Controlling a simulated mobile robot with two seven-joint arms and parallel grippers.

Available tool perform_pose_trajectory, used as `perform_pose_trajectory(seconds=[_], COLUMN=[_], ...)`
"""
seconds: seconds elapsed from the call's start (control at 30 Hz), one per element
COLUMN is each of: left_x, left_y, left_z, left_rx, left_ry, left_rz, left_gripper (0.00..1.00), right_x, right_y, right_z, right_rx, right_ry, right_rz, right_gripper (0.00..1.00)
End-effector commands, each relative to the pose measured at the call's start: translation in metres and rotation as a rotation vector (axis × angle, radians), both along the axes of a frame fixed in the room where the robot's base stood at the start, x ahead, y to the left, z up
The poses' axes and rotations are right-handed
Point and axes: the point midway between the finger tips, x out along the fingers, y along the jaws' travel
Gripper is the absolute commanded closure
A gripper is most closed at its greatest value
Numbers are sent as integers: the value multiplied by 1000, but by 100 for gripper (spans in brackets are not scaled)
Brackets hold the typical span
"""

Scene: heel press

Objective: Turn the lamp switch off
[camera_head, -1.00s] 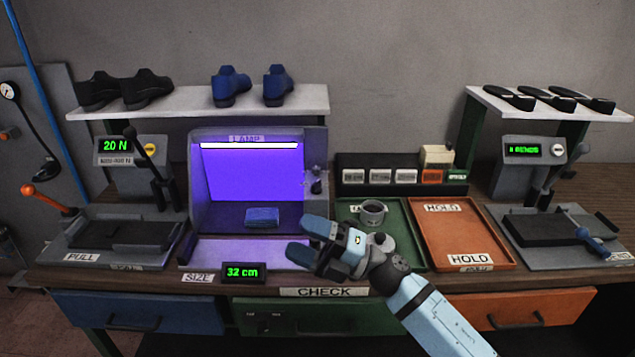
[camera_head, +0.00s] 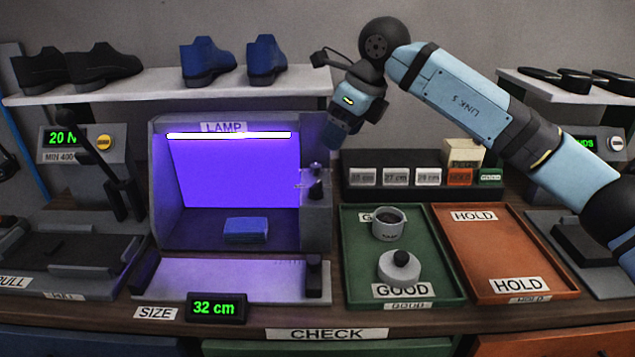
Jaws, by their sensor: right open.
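The lamp box (camera_head: 322,228) stands left of centre, with LAMP written on its top edge. Its white tube (camera_head: 228,135) is lit and the inside glows purple. A small dark switch (camera_head: 316,188) sits on the box's right side panel. The arm reaches in from the right. My left gripper is out of view.
A blue block (camera_head: 246,231) lies inside the lamp box. A shelf with blue shoes (camera_head: 208,62) is above.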

Motion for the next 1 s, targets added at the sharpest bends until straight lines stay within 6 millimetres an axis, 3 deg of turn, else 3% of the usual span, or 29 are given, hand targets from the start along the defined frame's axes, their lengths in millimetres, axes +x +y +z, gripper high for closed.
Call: perform_pose_trajectory(seconds=[0.6, 0.8, 1.0], left_x=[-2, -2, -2], left_y=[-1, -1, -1], left_z=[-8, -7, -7], left_rx=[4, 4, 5], left_ry=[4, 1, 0], left_rz=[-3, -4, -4], left_gripper=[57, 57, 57], right_x=[20, 24, 25], right_y=[39, 45, 46], right_z=[-106, -122, -124], right_rx=[3, 4, 4], right_ry=[5, 3, 3], right_rz=[4, 3, 3], right_gripper=[32, 32, 32])
